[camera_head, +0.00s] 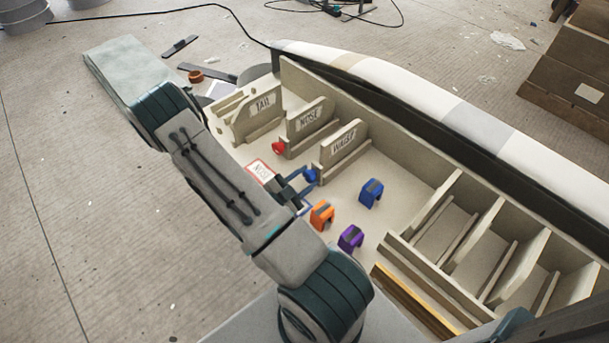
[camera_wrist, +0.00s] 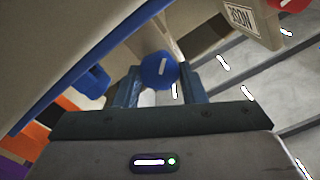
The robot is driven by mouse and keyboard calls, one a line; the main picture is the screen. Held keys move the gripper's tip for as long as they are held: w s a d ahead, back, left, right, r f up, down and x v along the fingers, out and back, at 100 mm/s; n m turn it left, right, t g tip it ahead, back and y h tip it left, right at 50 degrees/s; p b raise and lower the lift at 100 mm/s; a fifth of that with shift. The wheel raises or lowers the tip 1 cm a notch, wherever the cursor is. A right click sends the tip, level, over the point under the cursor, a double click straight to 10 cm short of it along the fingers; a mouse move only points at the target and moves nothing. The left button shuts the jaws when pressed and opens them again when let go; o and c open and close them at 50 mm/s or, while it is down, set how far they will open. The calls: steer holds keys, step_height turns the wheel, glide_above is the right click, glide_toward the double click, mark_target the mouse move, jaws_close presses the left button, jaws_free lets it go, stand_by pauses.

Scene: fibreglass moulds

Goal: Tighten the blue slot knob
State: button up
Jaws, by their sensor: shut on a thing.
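The blue slot knob (camera_head: 311,177) sits at the near end of the upright panel labelled WAIST (camera_head: 344,144). In the wrist view the knob (camera_wrist: 158,69) is a blue faceted piece with a white mark on its face. My gripper (camera_head: 304,183) reaches it from the near side. In the wrist view the two blue-grey fingers of my gripper (camera_wrist: 161,82) stand on either side of the knob and are shut on it. How far the knob is screwed in cannot be told.
A red knob (camera_head: 278,148) sits at the NOSE panel (camera_head: 309,118); the TAIL panel (camera_head: 262,104) is farther left. Blue (camera_head: 371,193), orange (camera_head: 322,215) and purple (camera_head: 350,239) clamp-like blocks stand nearby on the tray floor. Empty divided compartments (camera_head: 470,225) lie to the right.

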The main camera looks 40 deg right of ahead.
steer(key=shift+m, duration=0.5)
steer(key=shift+f, duration=0.1)
steer(key=o, duration=1)
steer(key=shift+a, duration=0.1)
steer(key=s+a+p, duration=0.1)
steer(key=a+p, duration=0.1)
steer(key=a, duration=1.1)
steer(key=shift+a, duration=0.35)
